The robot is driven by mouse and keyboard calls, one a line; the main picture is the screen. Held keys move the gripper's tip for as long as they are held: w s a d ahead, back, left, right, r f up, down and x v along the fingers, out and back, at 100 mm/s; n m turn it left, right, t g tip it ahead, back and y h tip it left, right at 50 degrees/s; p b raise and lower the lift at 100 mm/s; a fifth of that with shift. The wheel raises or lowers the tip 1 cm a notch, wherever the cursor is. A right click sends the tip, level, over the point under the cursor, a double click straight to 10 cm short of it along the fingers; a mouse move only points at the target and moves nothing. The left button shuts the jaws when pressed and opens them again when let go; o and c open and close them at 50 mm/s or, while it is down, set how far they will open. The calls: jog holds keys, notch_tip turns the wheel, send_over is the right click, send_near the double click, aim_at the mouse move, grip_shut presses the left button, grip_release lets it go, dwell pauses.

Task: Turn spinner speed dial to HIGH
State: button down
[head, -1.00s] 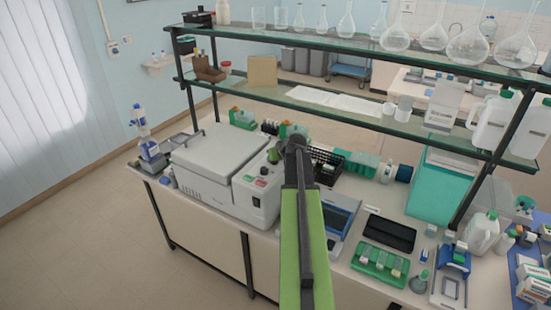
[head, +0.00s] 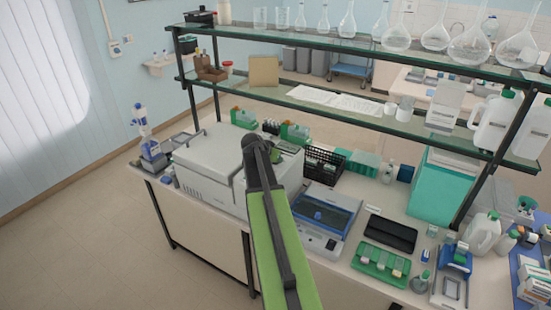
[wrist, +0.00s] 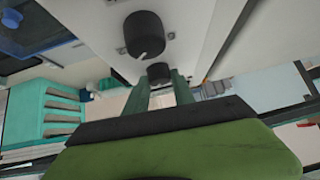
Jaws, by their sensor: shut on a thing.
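The spinner is the white lidded machine (head: 207,162) at the left of the bench in the head view. My arm covers most of its control panel there. In the wrist view its pale panel (wrist: 190,35) carries a larger black knob (wrist: 144,35) with a white pointer mark and a smaller black knob (wrist: 158,71). My gripper (wrist: 160,80) has its two fingers on either side of the smaller knob and is shut on it. The larger knob is apart from the fingers. No dial labels can be read, so I cannot tell which speed is set.
A blue-lidded device (head: 325,213) stands right of the spinner, with a black wire basket (head: 323,163) behind it. A green rack (head: 380,260) and a dark tray (head: 390,233) lie further right. Glass shelves (head: 340,103) with flasks run above the bench.

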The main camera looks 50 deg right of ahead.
jog(key=shift+w+m+g, duration=0.1)
jog(key=shift+m+g, duration=0.4)
jog(key=shift+m, duration=0.1)
jog(key=shift+a+m, duration=0.1)
jog(key=shift+m, duration=0.2)
jog(key=c, duration=1.3)
grip_release()
jog(key=shift+c, duration=0.2)
jog(key=p+v, duration=1.2)
jog(key=v, duration=0.5)
jog(key=shift+a, duration=0.3)
jog(key=shift+w, duration=0.1)
